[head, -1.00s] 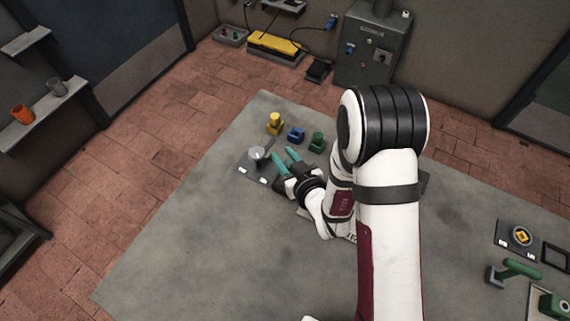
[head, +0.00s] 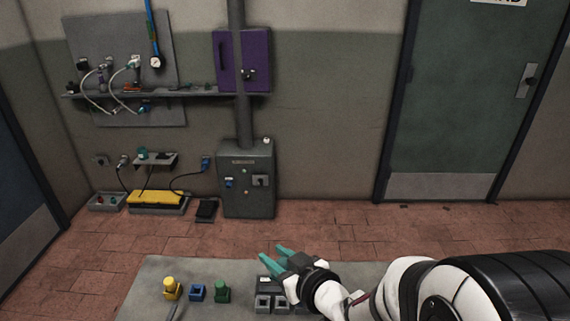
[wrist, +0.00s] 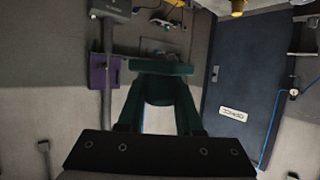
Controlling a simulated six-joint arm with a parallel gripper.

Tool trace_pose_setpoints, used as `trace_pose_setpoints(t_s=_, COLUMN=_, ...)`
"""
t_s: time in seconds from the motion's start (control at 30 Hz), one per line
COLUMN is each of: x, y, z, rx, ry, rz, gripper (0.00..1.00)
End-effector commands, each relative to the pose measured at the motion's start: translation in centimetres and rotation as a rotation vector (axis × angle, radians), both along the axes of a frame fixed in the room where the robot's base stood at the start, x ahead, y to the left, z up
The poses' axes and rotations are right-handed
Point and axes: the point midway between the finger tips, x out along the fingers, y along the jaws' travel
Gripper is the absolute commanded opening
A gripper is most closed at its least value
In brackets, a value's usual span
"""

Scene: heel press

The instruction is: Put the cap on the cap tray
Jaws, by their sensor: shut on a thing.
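My gripper (head: 273,251) is at the lower middle of the head view, fingers pointing up and left, over the table's far edge. Its teal fingers stand a little apart. In the wrist view the fingers (wrist: 158,120) close on a dark green rounded piece (wrist: 160,90) with a wide flat bar across its far end. I take this piece to be the cap; its shape is dim, and it cannot be made out in the head view. A dark tray (head: 264,286) with square grey frames and a white label lies beside my gripper, partly covered by it. I cannot tell whether it is the cap tray.
A grey cabinet (head: 247,185) stands beyond, on the floor.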

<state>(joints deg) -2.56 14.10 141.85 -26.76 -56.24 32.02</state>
Motion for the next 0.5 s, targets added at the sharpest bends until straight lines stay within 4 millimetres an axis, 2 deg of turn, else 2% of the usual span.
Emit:
trace_pose_setpoints(t_s=0.03, x=0.4, y=-1.6, z=2.4, rx=0.002, ry=-0.014, rz=-0.071, gripper=0.0)
trace_pose_setpoints(t_s=0.1, x=0.5, y=-4.2, z=5.5, rx=0.003, ry=-0.015, rz=-0.187, gripper=0.0)
trace_pose_setpoints(t_s=0.23, x=-1.0, y=-8.6, z=10.7, rx=0.004, ry=-0.015, rz=-0.384, gripper=0.0)
trace_pose_setpoints(t_s=0.3, x=-2.2, y=-10.3, z=12.6, rx=0.005, ry=-0.012, rz=-0.467, gripper=0.0)
trace_pose_setpoints(t_s=0.4, x=-3.9, y=-12.1, z=14.6, rx=0.004, ry=-0.008, rz=-0.557, gripper=0.0)
trace_pose_setpoints(t_s=0.5, x=-4.8, y=-12.9, z=15.3, rx=0.003, ry=-0.002, rz=-0.599, gripper=0.0)
